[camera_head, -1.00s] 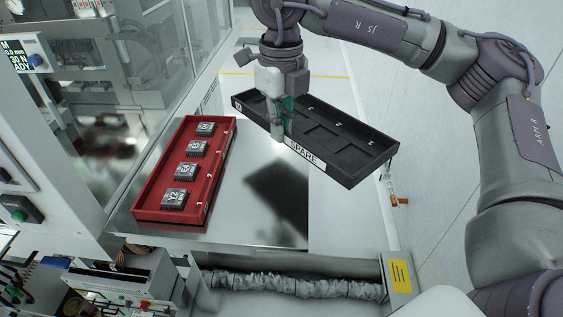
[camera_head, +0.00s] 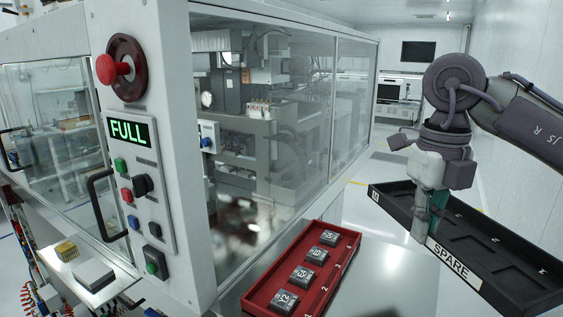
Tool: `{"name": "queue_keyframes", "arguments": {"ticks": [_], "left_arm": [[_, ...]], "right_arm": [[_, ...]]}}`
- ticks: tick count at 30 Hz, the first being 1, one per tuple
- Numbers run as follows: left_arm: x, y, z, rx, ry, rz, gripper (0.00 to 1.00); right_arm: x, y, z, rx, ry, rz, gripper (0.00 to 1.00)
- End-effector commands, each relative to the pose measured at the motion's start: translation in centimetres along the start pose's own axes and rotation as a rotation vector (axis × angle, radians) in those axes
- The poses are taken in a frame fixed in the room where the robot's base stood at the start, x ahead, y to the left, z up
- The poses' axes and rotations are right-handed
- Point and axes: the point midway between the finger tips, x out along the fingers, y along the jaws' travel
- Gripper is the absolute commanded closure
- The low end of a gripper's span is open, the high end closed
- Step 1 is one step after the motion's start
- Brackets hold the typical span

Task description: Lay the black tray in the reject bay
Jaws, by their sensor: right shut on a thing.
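The black tray (camera_head: 480,240) is long, with shallow pockets and a white label reading SPARE. My right gripper (camera_head: 428,218) is shut on its near long wall, left of the label, and holds it up at the right of the view. The tray's pockets look empty. A red tray (camera_head: 256,300) with several dark chips in a row lies on the metal shelf (camera_head: 392,272) to the left of the black tray. I cannot tell which place is the reject bay. My left gripper is not in view.
The machine's glass enclosure (camera_head: 300,120) stands behind the red tray. Its front post carries a red stop button (camera_head: 106,69), a display reading FULL (camera_head: 128,132) and several push buttons. The shelf right of the red tray is bare. Open floor lies behind the black tray.

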Motion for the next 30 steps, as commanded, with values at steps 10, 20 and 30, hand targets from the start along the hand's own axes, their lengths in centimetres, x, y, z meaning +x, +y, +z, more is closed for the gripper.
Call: {"name": "queue_keyframes", "arguments": {"ticks": [10, 20, 30], "left_arm": [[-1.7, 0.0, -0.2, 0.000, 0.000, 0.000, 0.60], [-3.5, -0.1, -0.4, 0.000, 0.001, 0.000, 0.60], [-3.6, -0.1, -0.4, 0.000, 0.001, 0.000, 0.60]], "right_arm": [[6.2, -0.1, -0.1, 0.001, 0.005, -0.001, 1.00], [12.7, -0.1, -0.1, 0.001, 0.005, 0.001, 1.00], [17.9, 0.0, -0.1, 0.001, 0.000, 0.002, 1.00]]}}
